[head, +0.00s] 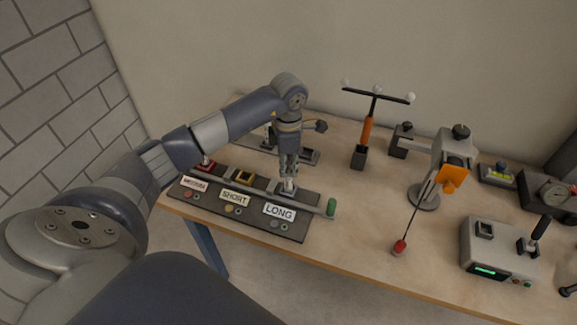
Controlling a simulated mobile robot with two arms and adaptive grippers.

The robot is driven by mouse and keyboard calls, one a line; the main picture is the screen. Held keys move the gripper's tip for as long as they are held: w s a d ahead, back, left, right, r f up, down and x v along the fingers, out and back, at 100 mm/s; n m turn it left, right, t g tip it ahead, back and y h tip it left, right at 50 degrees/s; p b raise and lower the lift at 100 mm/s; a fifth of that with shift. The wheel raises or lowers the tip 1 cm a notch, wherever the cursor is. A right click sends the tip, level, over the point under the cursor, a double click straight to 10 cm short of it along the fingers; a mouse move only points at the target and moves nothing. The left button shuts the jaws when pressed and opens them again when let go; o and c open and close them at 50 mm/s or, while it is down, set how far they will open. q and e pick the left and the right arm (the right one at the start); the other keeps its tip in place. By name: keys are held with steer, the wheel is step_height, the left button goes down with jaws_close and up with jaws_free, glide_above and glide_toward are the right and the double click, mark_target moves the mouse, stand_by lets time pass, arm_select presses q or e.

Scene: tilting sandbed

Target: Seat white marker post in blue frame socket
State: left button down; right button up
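My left gripper (288,178) points straight down over the right-hand socket of a dark board (250,229), behind the LONG label (279,211). Its fingers are close together. A small pale piece shows at the fingertips, low at the socket. It may be the white marker post, but it is too small to tell whether the fingers grip it or how deep it sits. The socket's frame is mostly hidden by the gripper, and I cannot make out a blue colour. My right gripper is not in view.
An orange-handled T-shaped tool (366,131) stands behind. A lamp-like stand (423,196) with an orange part, a red-tipped rod (400,246) and a grey control box (500,250) are to the right.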

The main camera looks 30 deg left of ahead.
arm_select(q)
steer(key=c, duration=1.7)
jaws_free()
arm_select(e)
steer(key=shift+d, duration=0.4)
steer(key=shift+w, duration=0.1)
arm_select(q)
steer(key=shift+r, duration=0.15)
step_height(320, 180, up, 12)
steer(key=shift+f, duration=0.15)
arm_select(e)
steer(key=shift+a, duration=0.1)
